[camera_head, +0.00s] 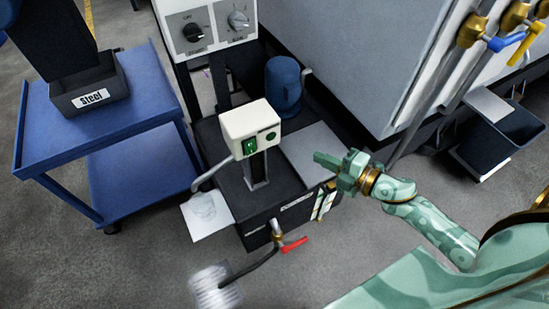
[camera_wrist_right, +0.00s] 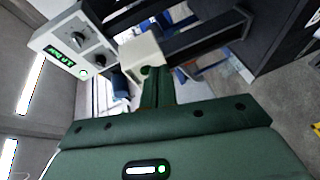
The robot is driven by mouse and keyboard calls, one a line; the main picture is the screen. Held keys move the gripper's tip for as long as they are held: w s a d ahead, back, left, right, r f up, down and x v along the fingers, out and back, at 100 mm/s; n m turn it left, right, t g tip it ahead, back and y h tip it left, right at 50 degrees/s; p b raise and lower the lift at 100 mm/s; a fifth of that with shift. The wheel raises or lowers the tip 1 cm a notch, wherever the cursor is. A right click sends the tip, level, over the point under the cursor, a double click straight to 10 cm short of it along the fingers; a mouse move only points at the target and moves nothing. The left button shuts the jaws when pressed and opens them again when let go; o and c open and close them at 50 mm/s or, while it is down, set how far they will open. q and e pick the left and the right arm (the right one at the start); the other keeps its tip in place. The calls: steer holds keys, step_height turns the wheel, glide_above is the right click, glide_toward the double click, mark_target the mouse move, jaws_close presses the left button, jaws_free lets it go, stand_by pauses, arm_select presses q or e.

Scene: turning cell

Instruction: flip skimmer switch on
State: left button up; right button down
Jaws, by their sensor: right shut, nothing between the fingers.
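The skimmer's white switch box (camera_head: 236,121) stands on a short post on a black tank in the middle of the head view. A green rocker switch (camera_head: 249,147) is on its front, with a small dark green round part (camera_head: 270,136) to the right. I cannot tell the rocker's position. My right gripper (camera_head: 318,158) is shut and empty, to the right of the box and apart from it, fingers pointing toward it. In the right wrist view, the shut fingers (camera_wrist_right: 157,75) overlap the white box (camera_wrist_right: 140,52) behind them; the rocker is not clear there. My left gripper is not in view.
A control panel with two knobs (camera_head: 212,28) is above the box. A blue motor (camera_head: 283,85) stands behind it. A red-handled valve (camera_head: 290,244) and hose are in front. A blue cart (camera_head: 120,112) with a "steel" bin (camera_head: 91,92) is left. The large grey machine housing (camera_head: 350,50) is behind right.

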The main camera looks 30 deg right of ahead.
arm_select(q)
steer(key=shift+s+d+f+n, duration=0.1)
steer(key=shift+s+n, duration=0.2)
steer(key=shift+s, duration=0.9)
arm_select(e)
steer(key=s+a+r+n+g+y, duration=0.3)
steer(key=s+a+n+y, duration=0.1)
steer(key=a+n+y, duration=0.1)
steer(key=shift+s+a+y, duration=0.15)
steer(key=shift+a+y, duration=0.15)
steer(key=shift+a, duration=0.2)
steer(key=b, duration=0.2)
glide_toward(248, 154)
steer(key=a, duration=0.4)
steer(key=w, duration=0.1)
steer(key=w+b, duration=0.2)
steer(key=w, duration=0.1)
steer(key=shift+a+f, duration=0.2)
steer(key=shift+f, duration=0.1)
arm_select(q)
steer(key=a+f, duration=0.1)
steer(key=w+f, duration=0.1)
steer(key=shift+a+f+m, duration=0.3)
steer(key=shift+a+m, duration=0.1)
arm_select(e)
steer(key=shift+r, duration=0.1)
